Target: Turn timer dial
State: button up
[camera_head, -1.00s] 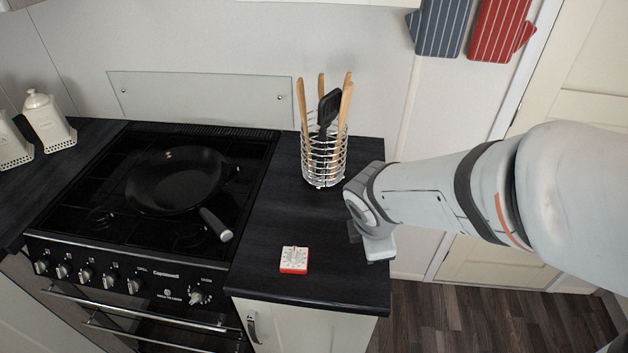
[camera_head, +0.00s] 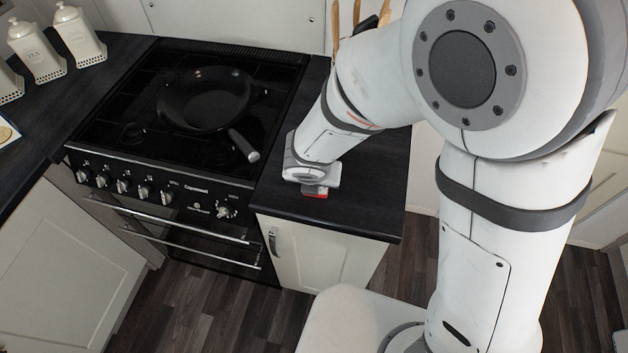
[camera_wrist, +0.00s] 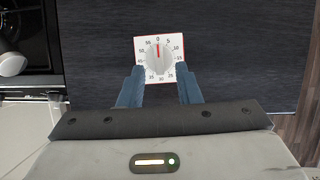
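The timer (camera_wrist: 159,74) lies on the dark countertop, a white square with a red edge, a numbered scale and a grey dial (camera_wrist: 159,58) in its middle. A red mark on the dial points up near the 0. In the wrist view my gripper (camera_wrist: 160,75) is open, its two fingers on either side of the timer's lower part. I cannot tell whether the fingers touch it. In the head view my wrist hides most of the timer; only a red edge (camera_head: 316,195) shows.
The cooker (camera_head: 140,105) with a black frying pan (camera_head: 205,100) stands to the left of the counter (camera_head: 370,200). The pan's handle (camera_head: 243,145) points towards the counter. The utensil holder behind my arm is mostly hidden. White canisters (camera_head: 80,38) stand at the far left.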

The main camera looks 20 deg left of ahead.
jog(key=shift+w+f, duration=0.15)
jog(key=shift+f, duration=0.3)
jog(key=shift+c, duration=0.4)
grip_shut()
